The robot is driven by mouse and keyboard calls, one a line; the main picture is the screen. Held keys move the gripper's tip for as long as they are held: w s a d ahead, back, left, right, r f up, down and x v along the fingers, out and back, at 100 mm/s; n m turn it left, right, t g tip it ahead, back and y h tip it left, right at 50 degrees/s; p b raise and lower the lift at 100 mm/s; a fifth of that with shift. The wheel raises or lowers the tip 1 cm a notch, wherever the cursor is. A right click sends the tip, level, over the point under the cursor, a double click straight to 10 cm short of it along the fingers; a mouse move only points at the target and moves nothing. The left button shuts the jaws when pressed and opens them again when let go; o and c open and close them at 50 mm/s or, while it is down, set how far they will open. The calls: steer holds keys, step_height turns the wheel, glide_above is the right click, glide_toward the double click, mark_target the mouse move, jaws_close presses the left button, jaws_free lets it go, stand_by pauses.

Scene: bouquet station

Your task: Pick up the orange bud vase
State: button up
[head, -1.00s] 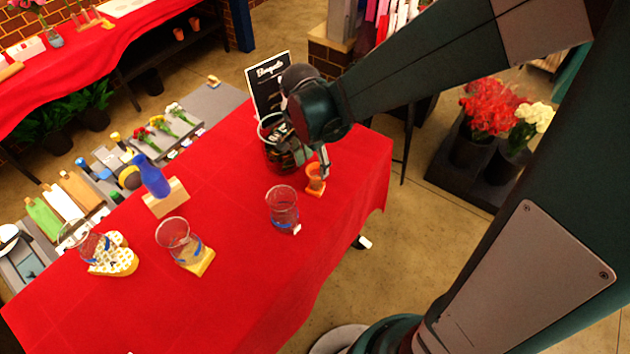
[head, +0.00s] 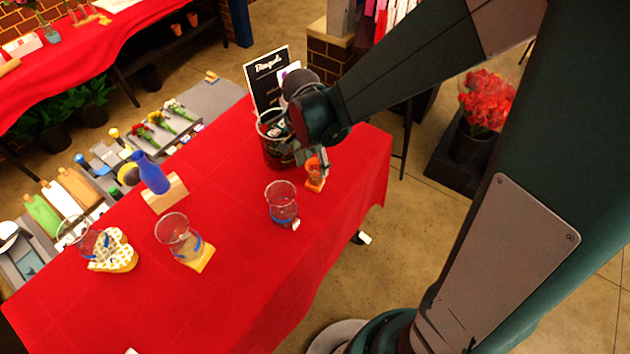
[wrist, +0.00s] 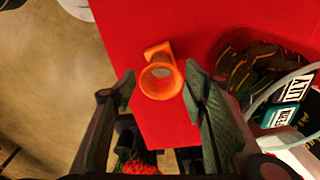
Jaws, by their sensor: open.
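The orange bud vase (head: 314,166) stands upright near the right edge of the red-covered table in the head view. In the wrist view the vase (wrist: 161,78) is seen from above, its round mouth between and slightly beyond my fingertips, with an orange square part beside it. My gripper (wrist: 160,82) is open, with one finger on each side of the vase and a gap to each. In the head view my gripper (head: 312,160) is at the vase and partly covers it.
A large glass vessel (head: 270,150) with dark contents stands close beside my gripper; its rim (wrist: 270,90) is near the right finger. A black sign (head: 268,80) stands behind. A glass vase (head: 282,205) stands nearer the front. The red table (head: 240,270) is clear in front.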

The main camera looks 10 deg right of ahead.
steer(key=shift+w+d+f, duration=0.1)
steer(key=shift+w+f, duration=0.05)
steer(key=shift+f, duration=1.1)
steer(key=shift+w+d+f, duration=0.1)
steer(key=shift+f, duration=1.1)
jaws_close()
steer(key=shift+r, duration=0.1)
step_height(320, 180, up, 10)
stand_by(0.5)
